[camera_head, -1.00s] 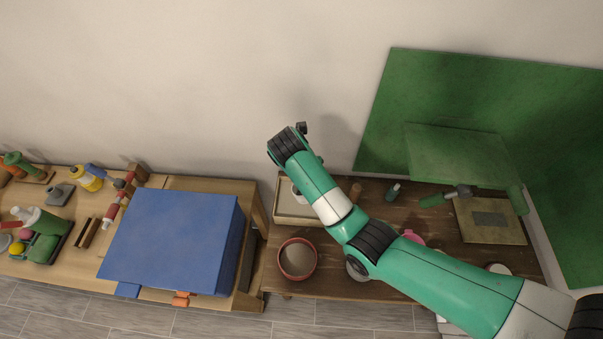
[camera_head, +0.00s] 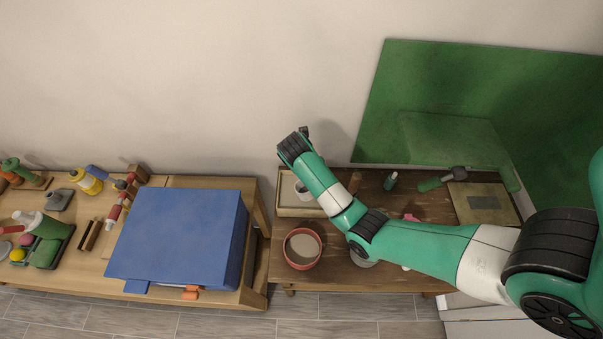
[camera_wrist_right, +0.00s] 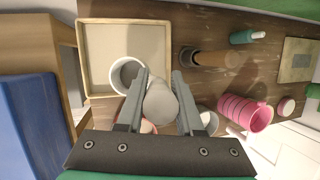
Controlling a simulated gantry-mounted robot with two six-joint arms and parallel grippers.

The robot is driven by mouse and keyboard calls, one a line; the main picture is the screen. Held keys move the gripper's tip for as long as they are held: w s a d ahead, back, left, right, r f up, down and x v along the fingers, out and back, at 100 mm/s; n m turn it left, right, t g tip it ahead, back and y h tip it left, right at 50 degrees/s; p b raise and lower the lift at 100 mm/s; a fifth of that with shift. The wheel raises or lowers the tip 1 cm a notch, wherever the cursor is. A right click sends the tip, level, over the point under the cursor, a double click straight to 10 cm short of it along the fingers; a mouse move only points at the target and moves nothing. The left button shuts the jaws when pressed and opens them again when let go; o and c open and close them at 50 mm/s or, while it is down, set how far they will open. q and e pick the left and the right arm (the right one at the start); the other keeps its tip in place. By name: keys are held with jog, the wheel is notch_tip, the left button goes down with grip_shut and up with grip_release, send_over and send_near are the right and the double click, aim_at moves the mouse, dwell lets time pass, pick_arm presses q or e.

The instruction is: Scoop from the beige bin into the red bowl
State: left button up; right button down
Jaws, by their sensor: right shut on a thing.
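The shallow beige bin (camera_head: 287,211) stands at the left of the dark wooden table, with a flat light bottom or fill. A white cup-like piece (camera_head: 302,189) is over or in the bin; it also shows in the wrist view (camera_wrist_right: 127,74), beside my left-hand finger. The red bowl (camera_head: 302,262) sits in front of the bin with a flat greyish-beige inside. My right gripper (camera_wrist_right: 160,85) is shut on a pale rounded thing (camera_wrist_right: 160,103), perhaps the scoop's handle; whether it joins the cup I cannot tell. The arm hides this gripper in the head view. My left gripper is out of view.
A brown wooden piece (camera_wrist_right: 208,57), a teal bottle (camera_head: 390,181), a pink ribbed cup (camera_wrist_right: 244,112) and a white-rimmed container (camera_wrist_right: 208,121) stand to the right. A blue box (camera_head: 175,238) rests on the neighbouring bench. A green panel (camera_head: 480,100) stands behind.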

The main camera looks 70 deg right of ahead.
notch_tip(320, 180, down, 3)
jog(key=shift+f+b, duration=0.15)
jog(key=shift+b, duration=0.8)
jog(key=shift+f+b, duration=0.45)
jog(key=shift+f, duration=0.55)
jog(key=c, duration=1.2)
grip_release()
grip_shut()
jog(key=shift+r, duration=0.1)
